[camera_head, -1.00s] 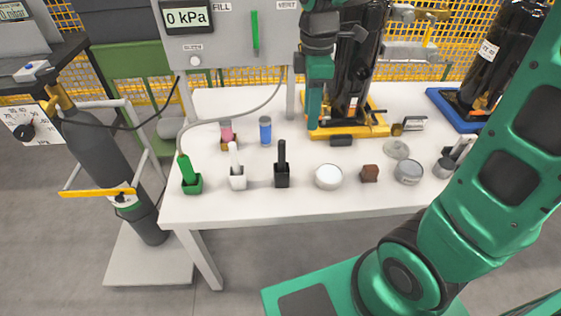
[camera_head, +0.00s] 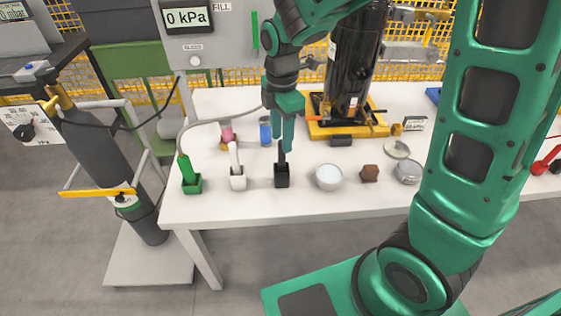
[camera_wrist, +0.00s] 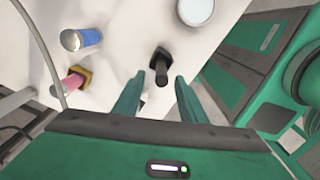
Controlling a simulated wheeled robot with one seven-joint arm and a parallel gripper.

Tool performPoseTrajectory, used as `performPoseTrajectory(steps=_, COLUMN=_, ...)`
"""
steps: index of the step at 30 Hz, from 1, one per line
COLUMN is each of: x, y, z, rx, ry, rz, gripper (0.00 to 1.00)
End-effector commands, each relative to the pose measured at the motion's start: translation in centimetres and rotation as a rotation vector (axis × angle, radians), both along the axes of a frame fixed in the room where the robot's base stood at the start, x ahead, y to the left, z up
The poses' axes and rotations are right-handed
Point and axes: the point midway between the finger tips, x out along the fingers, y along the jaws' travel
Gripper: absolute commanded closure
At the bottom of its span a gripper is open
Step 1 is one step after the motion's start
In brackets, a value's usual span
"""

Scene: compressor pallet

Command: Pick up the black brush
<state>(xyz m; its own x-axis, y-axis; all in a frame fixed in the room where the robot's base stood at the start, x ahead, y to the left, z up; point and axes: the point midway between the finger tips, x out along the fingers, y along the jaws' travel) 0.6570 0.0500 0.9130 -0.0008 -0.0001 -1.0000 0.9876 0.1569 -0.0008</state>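The black brush (camera_head: 282,175) stands upright in its black square holder on the white table, between the white brush (camera_head: 236,170) and a white round dish. My gripper (camera_head: 286,148) is at the top of its handle in the head view and hides part of it. In the wrist view the black brush (camera_wrist: 161,68) shows between and a little beyond the two green fingers of my gripper (camera_wrist: 160,82). The fingers are apart and do not appear to touch the handle. My gripper is open and empty.
The green brush (camera_head: 190,178) stands at the table's left end. A white round dish (camera_head: 328,178) and a brown block (camera_head: 369,174) stand to the right. A blue cylinder (camera_head: 265,131) and a pink item (camera_head: 227,135) stand behind. A black compressor cylinder (camera_head: 352,60) stands further back.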

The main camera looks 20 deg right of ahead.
Motion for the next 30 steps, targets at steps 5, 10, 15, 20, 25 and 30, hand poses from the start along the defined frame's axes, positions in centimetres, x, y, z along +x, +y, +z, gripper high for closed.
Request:
performPoseTrajectory(steps=5, x=-0.2, y=-0.1, z=-2.4, rx=-0.001, ry=0.003, rz=0.000, gripper=0.62)
performPoseTrajectory(steps=10, x=-0.1, y=-0.1, z=-3.2, rx=0.000, ry=0.000, rz=0.000, gripper=0.62)
performPoseTrajectory(steps=15, x=-0.1, y=-0.1, z=-3.2, rx=0.000, ry=0.000, rz=0.000, gripper=0.62)
performPoseTrajectory(steps=20, x=-0.1, y=-0.1, z=-3.2, rx=0.000, ry=0.000, rz=0.000, gripper=0.98)
performPoseTrajectory(steps=25, x=-0.1, y=-0.1, z=-3.2, rx=0.000, ry=0.000, rz=-0.001, gripper=1.00)
performPoseTrajectory(steps=30, x=-0.1, y=-0.1, z=-3.0, rx=0.000, ry=-0.001, rz=-0.001, gripper=1.00)
